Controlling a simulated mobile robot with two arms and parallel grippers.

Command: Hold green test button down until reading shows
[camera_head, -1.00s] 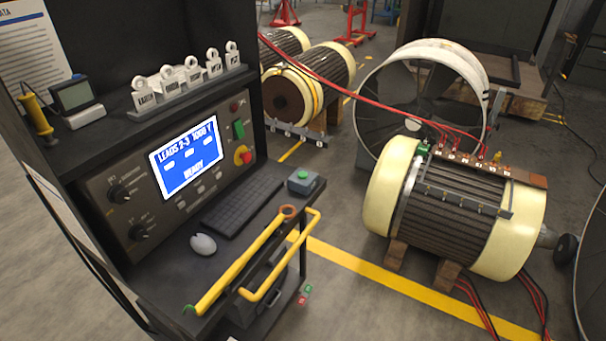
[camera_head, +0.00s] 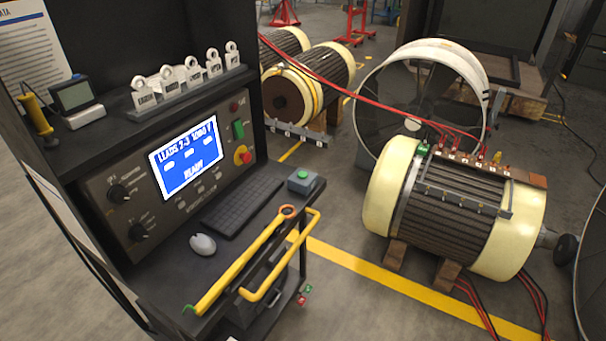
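A small grey box with a green test button (camera_head: 303,174) on top sits at the right end of the console shelf. Nothing touches the button. The console screen (camera_head: 187,158) is blue and lit, with "LEADS 2-3", "1000 V" and "READY" on it, and a few small white boxes between the lines. Neither of my grippers is in view.
A keyboard (camera_head: 239,204), a mouse (camera_head: 203,244) and a yellow handrail (camera_head: 240,262) are at the shelf. A cream-ended rotor (camera_head: 455,215) with red leads on its top stands on wooden blocks at the right. Clear floor lies between it and the console.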

